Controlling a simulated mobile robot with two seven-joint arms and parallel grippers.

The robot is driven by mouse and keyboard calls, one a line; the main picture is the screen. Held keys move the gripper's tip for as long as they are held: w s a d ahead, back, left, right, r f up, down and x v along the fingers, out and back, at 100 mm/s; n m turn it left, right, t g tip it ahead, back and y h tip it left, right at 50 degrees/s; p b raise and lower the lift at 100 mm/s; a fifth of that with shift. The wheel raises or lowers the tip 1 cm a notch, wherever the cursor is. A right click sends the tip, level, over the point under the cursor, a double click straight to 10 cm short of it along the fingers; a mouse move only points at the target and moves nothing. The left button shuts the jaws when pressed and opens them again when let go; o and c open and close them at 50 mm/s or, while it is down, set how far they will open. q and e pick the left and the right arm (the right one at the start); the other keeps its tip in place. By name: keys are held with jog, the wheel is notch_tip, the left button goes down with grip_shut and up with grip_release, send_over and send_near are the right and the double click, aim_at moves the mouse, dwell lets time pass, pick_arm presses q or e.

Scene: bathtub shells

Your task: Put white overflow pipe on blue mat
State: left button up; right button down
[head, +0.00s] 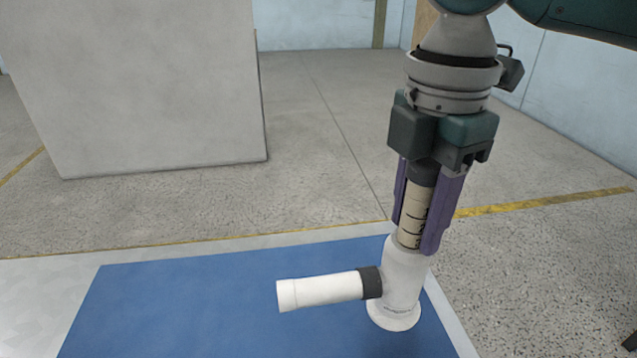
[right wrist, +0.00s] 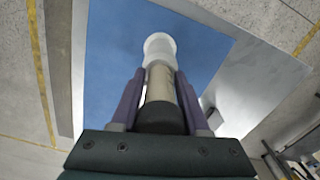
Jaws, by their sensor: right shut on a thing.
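The white overflow pipe (head: 402,282) is upright, with a side branch pointing left and a dark ring where the branch joins. Its beige marked upper section is between the purple fingers of my right gripper (head: 428,222), which is shut on it. The pipe's flared lower end overlaps the right part of the blue mat (head: 220,305) in the head view. I cannot tell whether it touches the mat. In the right wrist view the pipe (right wrist: 160,50) runs away from the gripper (right wrist: 158,100) over the blue mat (right wrist: 112,60). My left gripper is not in view.
A large grey block (head: 150,90) stands behind at the left. The mat left of the pipe is clear. Speckled floor (head: 540,270) with a yellow line lies to the right.

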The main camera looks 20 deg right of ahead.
aim_at(410, 249)
notch_tip(410, 249, down, 5)
jog(key=shift+r+b, duration=0.1)
jog(key=shift+b, duration=0.25)
jog(key=shift+c, duration=2)
grip_release()
